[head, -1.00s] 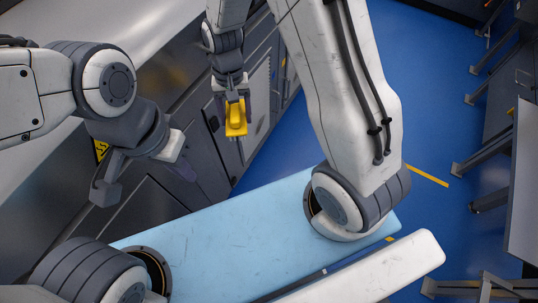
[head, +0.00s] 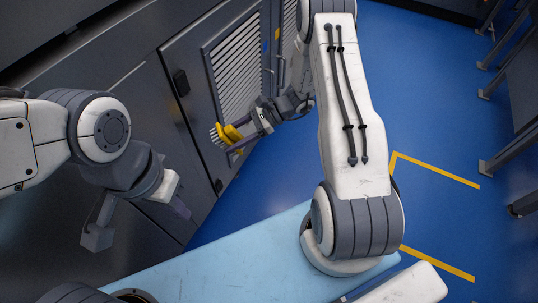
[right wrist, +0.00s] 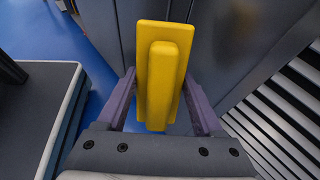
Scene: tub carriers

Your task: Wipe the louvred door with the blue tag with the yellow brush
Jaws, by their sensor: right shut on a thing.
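The yellow brush (head: 230,133) is in my right gripper (head: 262,121), its pale bristles pointing left in the head view. It also fills the middle of the right wrist view (right wrist: 163,75), between both fingers. The nearer louvred door (head: 234,75) has light slats in a dark frame. A small blue tag (head: 264,46) shows by its right edge. The brush overlaps the lower part of this door in the head view; I cannot tell whether it touches. Slats show at right in the wrist view (right wrist: 268,130). My left gripper (head: 140,215) is open and empty.
A second louvred door (head: 289,25) stands farther along, partly behind my right arm, with a yellow tag (head: 277,34) near its edge. Plain dark cabinet panels (head: 100,110) run to the left. The blue floor (head: 430,130) is clear on the right, near dark racks.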

